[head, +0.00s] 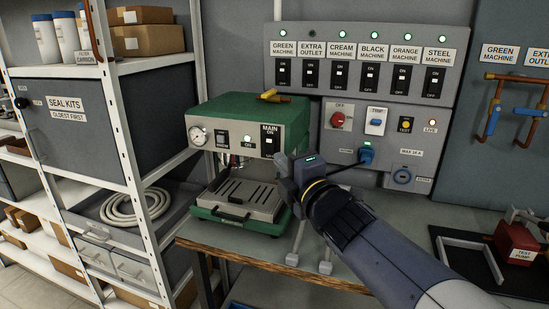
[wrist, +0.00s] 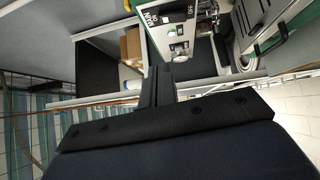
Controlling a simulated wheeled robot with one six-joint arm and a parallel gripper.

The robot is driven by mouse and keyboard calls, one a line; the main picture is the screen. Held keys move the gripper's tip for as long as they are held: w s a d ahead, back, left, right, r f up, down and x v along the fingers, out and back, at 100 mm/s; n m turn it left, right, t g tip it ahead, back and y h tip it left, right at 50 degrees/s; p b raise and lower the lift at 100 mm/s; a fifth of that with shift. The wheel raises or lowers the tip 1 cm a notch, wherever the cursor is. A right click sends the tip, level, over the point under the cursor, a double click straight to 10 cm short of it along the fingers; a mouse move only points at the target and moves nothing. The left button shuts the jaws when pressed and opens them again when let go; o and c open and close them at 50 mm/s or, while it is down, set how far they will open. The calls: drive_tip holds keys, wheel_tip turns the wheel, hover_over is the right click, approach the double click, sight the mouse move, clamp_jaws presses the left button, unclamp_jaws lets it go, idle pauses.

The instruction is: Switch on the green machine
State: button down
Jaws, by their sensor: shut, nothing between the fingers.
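The green machine (head: 250,108) stands on the bench with a gauge, small indicator lamps and a black MAIN switch (head: 270,146) on its front. The MAIN switch also shows upside down at the top of the wrist view (wrist: 176,16). I cannot tell its position. On the wall panel, the GREEN MACHINE switch (head: 284,73) has a lit green lamp above it. My gripper (head: 281,161) is in front of the machine's right side, just below the MAIN switch. Its fingers (wrist: 157,85) are shut and empty. I cannot tell whether they touch the machine.
The wall panel (head: 365,50) holds several labelled switches; the EXTRA OUTLET lamp is dark. A lower box (head: 382,128) has a red knob and a blue plug (head: 366,155). Shelving (head: 120,110) stands left. A red test pump (head: 517,243) sits at right.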

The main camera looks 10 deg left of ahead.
drive_tip(key=shift+v, duration=1.15)
drive_tip(key=shift+r, duration=0.15)
